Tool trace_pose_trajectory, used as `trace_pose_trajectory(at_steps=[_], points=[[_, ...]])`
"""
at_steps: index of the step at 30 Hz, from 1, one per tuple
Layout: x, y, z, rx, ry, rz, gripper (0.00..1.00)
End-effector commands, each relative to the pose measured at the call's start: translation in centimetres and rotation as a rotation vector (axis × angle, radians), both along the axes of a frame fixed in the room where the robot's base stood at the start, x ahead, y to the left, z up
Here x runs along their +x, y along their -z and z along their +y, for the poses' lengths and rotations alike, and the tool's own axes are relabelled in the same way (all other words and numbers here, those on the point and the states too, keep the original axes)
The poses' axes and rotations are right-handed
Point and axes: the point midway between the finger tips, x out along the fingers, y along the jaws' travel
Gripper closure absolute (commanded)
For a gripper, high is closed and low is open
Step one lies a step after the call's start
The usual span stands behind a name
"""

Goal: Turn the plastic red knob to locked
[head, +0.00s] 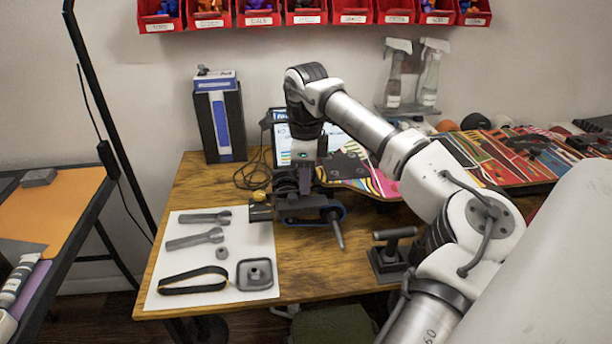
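No red knob can be made out in the head view. My gripper (292,182) hangs at the end of my arm over the middle of the wooden table. It is seen against a dark mechanism (312,212) with a grey rod-like handle (337,230), and the two overlap in the picture. I cannot tell whether they touch. The fingers are small and dark here, so their opening cannot be read. A small yellow round part (259,196) shows just left of the gripper. The area behind the gripper and wrist is hidden.
A white sheet (180,285) with grey tools lies at the table's left front. A dark clamp-like fixture (390,258) stands at right front. A patterned skateboard deck (380,183) and a screen (345,146) are behind my gripper. A black-and-blue box (220,125) stands at back left.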

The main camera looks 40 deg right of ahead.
Motion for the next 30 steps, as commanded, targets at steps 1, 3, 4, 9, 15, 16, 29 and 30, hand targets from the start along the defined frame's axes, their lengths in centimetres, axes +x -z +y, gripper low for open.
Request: trace_pose_trajectory(at_steps=[1,3,4,9,15,16,29,30], points=[[0.0,-0.02,0.0,0.0,0.0,0.0,0.77],[0.01,-0.03,0.01,0.0,0.0,0.0,0.86],[0.0,-0.03,0.0,0.0,0.0,0.0,0.9],[0.0,-0.04,0.01,0.0,0.0,0.0,1.0],[-0.01,-0.05,0.01,-0.001,0.027,0.001,1.0],[0.0,-0.05,0.0,-0.001,0.035,0.001,1.0],[-0.02,-0.09,-0.05,-0.003,0.336,0.002,1.0],[-0.02,-0.07,-0.05,-0.002,0.375,0.001,1.0]])
